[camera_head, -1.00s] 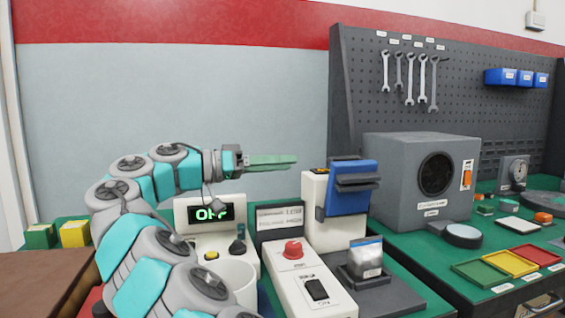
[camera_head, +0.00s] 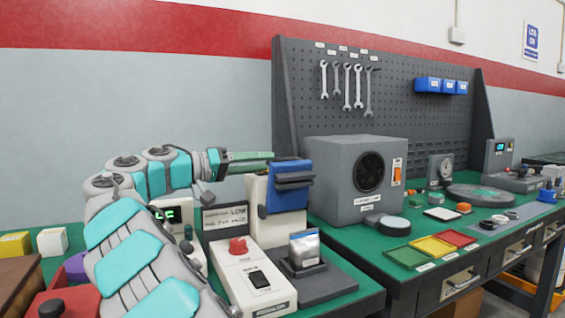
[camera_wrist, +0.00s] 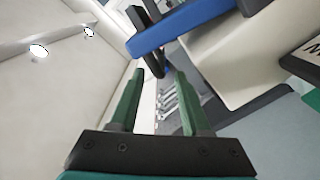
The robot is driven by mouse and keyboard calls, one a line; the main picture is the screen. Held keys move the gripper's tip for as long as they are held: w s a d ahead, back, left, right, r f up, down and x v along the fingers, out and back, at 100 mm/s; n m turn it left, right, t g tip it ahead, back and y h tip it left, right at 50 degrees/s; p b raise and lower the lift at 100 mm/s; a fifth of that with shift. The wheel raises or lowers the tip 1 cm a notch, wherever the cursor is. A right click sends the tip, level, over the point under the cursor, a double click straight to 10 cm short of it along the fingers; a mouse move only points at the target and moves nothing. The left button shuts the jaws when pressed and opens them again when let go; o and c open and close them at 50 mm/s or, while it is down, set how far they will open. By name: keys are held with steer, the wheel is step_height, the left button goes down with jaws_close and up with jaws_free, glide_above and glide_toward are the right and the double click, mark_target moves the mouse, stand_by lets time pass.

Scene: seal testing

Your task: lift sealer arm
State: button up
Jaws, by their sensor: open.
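The sealer is a white upright body (camera_head: 257,200) with a blue arm (camera_head: 285,201) on its front and a dark handle bar (camera_head: 295,180) sticking out. My gripper (camera_head: 272,156) is beside the top of the blue arm, at its left; contact cannot be told. In the wrist view, my two green fingers (camera_wrist: 158,78) are apart with nothing between them. The blue arm (camera_wrist: 190,30) crosses ahead of the fingertips, with the black handle loop (camera_wrist: 146,42) beside it. A small clear pouch (camera_head: 304,247) stands on the dark platform below the arm.
A control box (camera_head: 252,280) with a red knob stands in front of the sealer. A grey chamber (camera_head: 335,180) stands to the right, before a pegboard with wrenches (camera_head: 346,85). My arm partly hides a green-lit display (camera_head: 166,214). Coloured trays (camera_head: 432,247) lie further right.

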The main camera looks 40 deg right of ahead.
steer(key=x, duration=0.6)
steer(key=shift+d, duration=0.15)
steer(key=c, duration=0.7)
steer(key=shift+f, duration=0.1)
jaws_close()
